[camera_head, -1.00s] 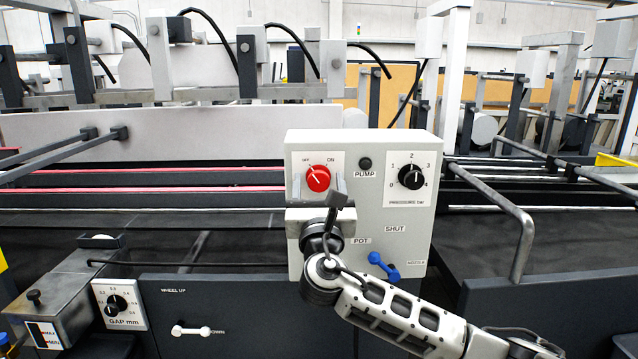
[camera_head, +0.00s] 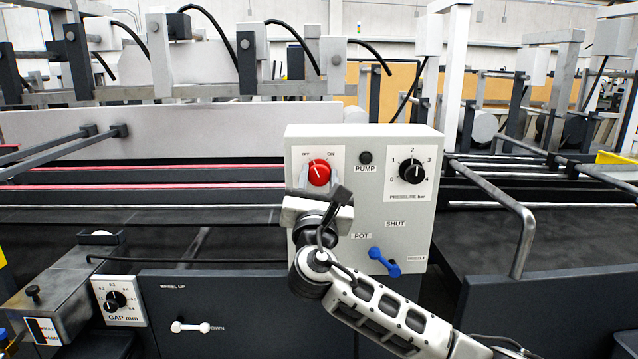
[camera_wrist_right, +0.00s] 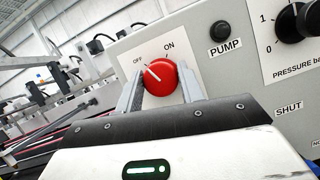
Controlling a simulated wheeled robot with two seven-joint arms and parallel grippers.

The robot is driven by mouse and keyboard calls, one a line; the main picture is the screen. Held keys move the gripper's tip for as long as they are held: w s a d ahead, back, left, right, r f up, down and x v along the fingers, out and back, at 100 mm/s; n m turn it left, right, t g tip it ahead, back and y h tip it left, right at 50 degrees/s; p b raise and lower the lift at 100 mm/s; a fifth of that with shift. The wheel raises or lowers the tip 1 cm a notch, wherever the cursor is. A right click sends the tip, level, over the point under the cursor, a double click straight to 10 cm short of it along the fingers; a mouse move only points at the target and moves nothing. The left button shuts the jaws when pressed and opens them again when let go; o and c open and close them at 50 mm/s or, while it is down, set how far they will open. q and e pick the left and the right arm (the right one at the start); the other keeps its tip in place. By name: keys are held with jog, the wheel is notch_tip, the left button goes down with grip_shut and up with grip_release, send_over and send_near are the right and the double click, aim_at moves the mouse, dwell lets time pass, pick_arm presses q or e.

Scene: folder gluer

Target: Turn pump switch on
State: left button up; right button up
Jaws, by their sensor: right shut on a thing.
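The pump switch is a red round knob (camera_head: 319,172) on the upper left of a light grey control box (camera_head: 408,262). Its white pointer line is turned toward OFF, up and to the left. The red knob also shows in the right wrist view (camera_wrist_right: 160,77), between the fingers. My right gripper (camera_head: 319,178) is at the knob from below, with a finger on each side, shut on it. In the wrist view its fingers (camera_wrist_right: 160,88) flank the knob. My left gripper is not in view.
A black pressure knob (camera_head: 411,171) sits to the right on the same box, with a dark round PUMP button or lamp (camera_head: 366,158) between. A blue lever (camera_head: 384,262) is low on the box. A bent metal rail (camera_head: 526,240) stands to the right.

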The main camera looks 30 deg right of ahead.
jog(key=m+g+h, duration=0.1)
jog(key=m, duration=0.1)
jog(key=shift+f+m+b, duration=0.1)
jog(key=shift+m+b, duration=0.2)
jog(key=shift+b, duration=0.05)
jog(key=m+g, duration=0.1)
jog(key=m, duration=0.1)
jog(key=shift+m+h, duration=0.3)
jog(key=m+g, duration=0.1)
jog(key=m, duration=0.1)
jog(key=shift+a+m+h+b, duration=0.1)
jog(key=shift+m+h+b, duration=0.2)
jog(key=shift+b, duration=0.05)
jog(key=m+g, duration=0.1)
jog(key=m, duration=0.2)
jog(key=m+g, duration=0.2)
jog(key=m, duration=0.1)
jog(key=shift+m, duration=0.4)
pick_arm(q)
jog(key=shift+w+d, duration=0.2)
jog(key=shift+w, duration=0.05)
pick_arm(e)
jog(key=shift+m, duration=0.3)
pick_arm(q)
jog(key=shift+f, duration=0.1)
pick_arm(e)
jog(key=shift+g, duration=0.3)
jog(key=o, duration=1)
